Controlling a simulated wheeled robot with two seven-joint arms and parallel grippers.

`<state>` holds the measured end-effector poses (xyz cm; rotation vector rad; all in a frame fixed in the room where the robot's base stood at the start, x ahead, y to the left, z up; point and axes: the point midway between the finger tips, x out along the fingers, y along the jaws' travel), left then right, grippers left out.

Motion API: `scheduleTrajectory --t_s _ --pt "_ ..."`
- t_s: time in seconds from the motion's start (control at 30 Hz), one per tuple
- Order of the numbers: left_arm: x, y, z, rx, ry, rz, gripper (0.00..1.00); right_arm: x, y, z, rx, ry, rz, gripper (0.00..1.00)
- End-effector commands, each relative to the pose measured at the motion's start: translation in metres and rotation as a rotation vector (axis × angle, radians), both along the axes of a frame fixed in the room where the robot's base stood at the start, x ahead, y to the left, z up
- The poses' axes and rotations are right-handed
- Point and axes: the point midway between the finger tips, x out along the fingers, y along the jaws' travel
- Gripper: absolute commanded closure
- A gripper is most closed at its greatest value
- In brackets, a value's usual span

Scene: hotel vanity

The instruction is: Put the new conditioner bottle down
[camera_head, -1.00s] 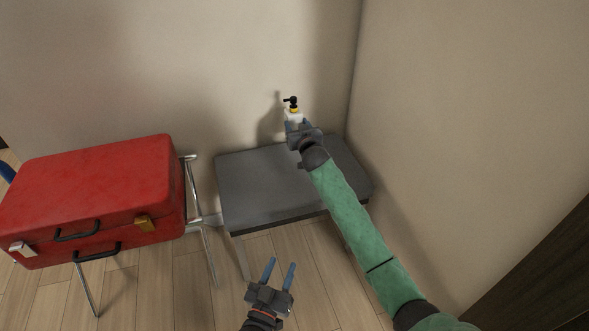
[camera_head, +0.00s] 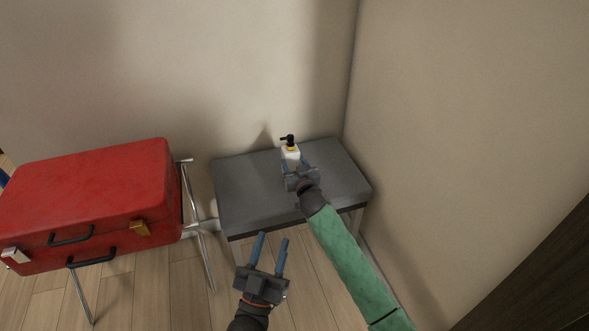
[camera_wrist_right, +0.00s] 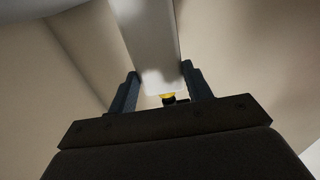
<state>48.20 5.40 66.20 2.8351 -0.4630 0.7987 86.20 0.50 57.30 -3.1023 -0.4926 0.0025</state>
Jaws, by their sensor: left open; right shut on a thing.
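The conditioner bottle (camera_head: 290,153) is white with a yellow collar and a black pump top. It stands about upright over the back part of the grey bench (camera_head: 243,190). My right gripper (camera_head: 299,170) is shut on its body from the front, and hides its lower part. I cannot tell whether its base touches the bench. In the right wrist view the white bottle (camera_wrist_right: 161,80) sits between the two fingers of my right gripper (camera_wrist_right: 160,88). My left gripper (camera_head: 270,240) is open and empty, in front of the bench and lower in the picture.
A red suitcase (camera_head: 90,190) lies on a metal folding rack (camera_head: 196,225) left of the bench. Beige walls meet in a corner behind and right of the bench. The left part of the bench top is clear.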

Motion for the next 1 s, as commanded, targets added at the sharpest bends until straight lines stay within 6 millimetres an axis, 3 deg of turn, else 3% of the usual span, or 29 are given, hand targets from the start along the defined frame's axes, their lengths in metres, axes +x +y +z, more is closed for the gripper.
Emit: scheduleTrajectory --t_s 0.13,0.3,0.9,0.93,1.0 --pt "-0.007 0.003 0.025 -0.022 -0.086 0.004 0.58 0.0 0.0 -0.01 0.0 -0.002 0.0 0.89" --pt "-0.012 0.005 0.04 -0.035 -0.136 0.007 0.58 0.0 0.0 -0.016 0.001 -0.002 0.0 0.89" --pt "-0.015 0.006 0.044 -0.038 -0.155 0.007 0.58 0.0 0.0 -0.018 0.0 -0.002 0.0 0.89" --pt "-0.015 0.006 0.045 -0.039 -0.158 0.007 0.58 0.0 0.0 -0.019 -0.001 -0.001 0.0 0.48" --pt "-0.016 0.006 0.046 -0.04 -0.161 0.008 0.58 0.0 0.0 -0.019 -0.001 -0.001 0.0 0.35"
